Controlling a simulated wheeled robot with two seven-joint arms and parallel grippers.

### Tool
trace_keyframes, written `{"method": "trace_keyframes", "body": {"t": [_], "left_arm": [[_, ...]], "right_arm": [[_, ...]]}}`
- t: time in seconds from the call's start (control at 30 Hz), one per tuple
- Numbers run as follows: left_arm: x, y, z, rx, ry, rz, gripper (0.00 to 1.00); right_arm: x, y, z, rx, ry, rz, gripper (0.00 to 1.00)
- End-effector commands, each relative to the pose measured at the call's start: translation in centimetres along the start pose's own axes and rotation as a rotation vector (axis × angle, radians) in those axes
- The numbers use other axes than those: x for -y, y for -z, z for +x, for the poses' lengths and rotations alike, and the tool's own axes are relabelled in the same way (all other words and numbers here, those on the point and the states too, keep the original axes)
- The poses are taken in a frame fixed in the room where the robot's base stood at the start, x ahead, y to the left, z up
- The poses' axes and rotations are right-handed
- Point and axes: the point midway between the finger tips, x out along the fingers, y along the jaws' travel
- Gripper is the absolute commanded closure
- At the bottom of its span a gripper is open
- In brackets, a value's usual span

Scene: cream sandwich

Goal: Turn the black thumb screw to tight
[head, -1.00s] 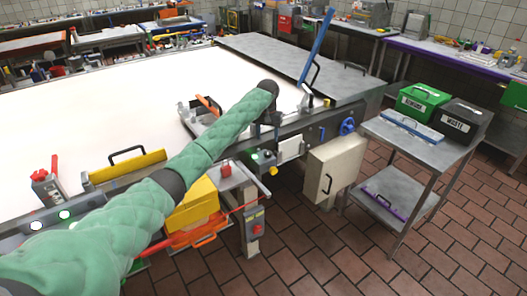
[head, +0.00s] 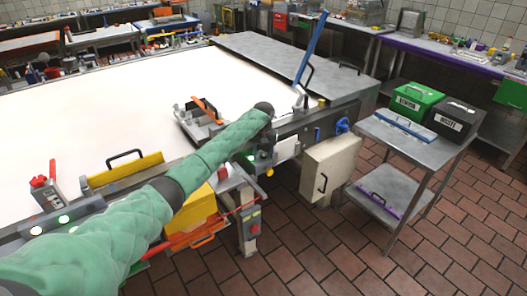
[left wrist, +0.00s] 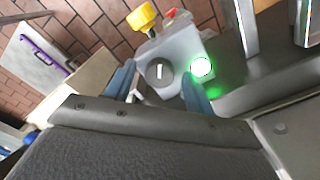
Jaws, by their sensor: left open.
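My left gripper (left wrist: 158,76) is open, with one blue finger on each side of the knob in the picture. I cannot tell whether the fingers touch it. In the head view, my left arm's dark wrist (head: 264,108) is over the table's front edge, and its fingers and the knob are hidden. My right gripper is not in view.
A lit green button (left wrist: 201,67) sits right beside the knob, and a yellow knob (left wrist: 142,17) sticks out of the same box. A cream box (head: 331,165) hangs on the table's side. A metal cart (head: 414,142) stands to the right, with brick floor between.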

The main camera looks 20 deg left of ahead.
Motion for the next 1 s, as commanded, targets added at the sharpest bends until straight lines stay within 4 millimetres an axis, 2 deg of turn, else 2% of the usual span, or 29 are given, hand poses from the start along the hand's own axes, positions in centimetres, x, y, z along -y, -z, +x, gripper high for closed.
{"method": "trace_keyframes", "body": {"t": [0.17, 0.4, 0.77, 1.0], "left_arm": [[-0.01, 0.0, 0.03, 0.0, 0.0, 0.0, 0.46], [0.0, -0.01, 0.02, 0.0, 0.0, 0.0, 0.91], [0.0, 0.0, -0.04, 0.0, 0.0, 0.053, 0.91], [0.0, 0.01, -0.08, 0.0, 0.0, 0.208, 0.91]], "right_arm": [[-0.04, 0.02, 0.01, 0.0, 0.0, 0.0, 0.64], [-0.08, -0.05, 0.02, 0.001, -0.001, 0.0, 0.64], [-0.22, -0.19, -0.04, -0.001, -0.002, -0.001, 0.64], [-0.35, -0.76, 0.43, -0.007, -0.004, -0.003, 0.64]]}}
